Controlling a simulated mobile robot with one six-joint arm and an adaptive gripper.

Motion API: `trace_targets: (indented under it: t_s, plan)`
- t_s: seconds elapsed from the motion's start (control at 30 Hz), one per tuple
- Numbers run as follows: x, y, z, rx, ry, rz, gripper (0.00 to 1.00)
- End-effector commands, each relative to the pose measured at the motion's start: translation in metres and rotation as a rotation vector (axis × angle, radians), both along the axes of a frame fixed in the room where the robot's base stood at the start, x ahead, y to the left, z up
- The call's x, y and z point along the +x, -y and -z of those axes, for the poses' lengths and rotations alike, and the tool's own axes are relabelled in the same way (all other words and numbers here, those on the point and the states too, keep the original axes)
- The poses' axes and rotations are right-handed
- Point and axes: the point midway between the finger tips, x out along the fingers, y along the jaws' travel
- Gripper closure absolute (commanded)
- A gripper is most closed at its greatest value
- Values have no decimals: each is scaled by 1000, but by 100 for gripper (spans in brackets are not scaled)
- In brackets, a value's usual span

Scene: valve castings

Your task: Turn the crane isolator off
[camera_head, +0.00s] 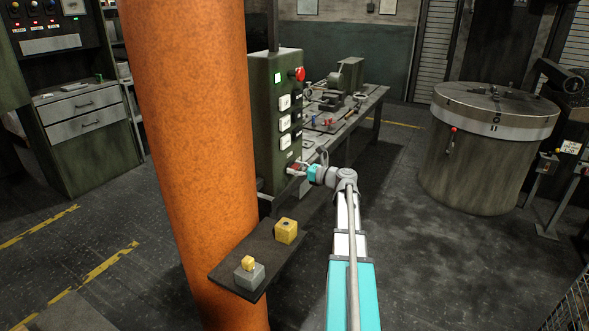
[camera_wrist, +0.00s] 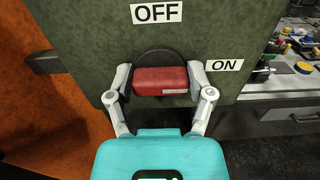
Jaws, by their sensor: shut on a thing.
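The crane isolator's red handle (camera_wrist: 160,80) sits on a round black plate (camera_wrist: 160,58) on the green panel, and its bar lies level across the wrist view. An OFF label (camera_wrist: 156,12) is straight above it and an ON label (camera_wrist: 224,65) is to its right. My gripper (camera_wrist: 160,82) is shut on the handle, one finger at each end. In the head view, my gripper (camera_head: 298,170) reaches the lower part of the green control cabinet (camera_head: 262,110); the handle there is small and partly hidden by the gripper.
An orange column (camera_head: 190,150) stands left of the cabinet. A dark shelf (camera_head: 262,250) with yellow blocks juts out near my arm. A workbench (camera_head: 372,105) with parts runs behind the cabinet. A large round drum (camera_head: 485,160) stands at right, with open floor between.

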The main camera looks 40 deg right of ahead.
Motion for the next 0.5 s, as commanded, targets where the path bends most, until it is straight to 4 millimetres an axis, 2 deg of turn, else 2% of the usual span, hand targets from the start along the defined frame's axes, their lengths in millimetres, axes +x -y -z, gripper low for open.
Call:
trace_targets:
  t_s: [0.03,0.5]
  plan:
    - [1,-5,0,0,0,-3,79]
    - [0,-2,0,-94,39,-5,79]
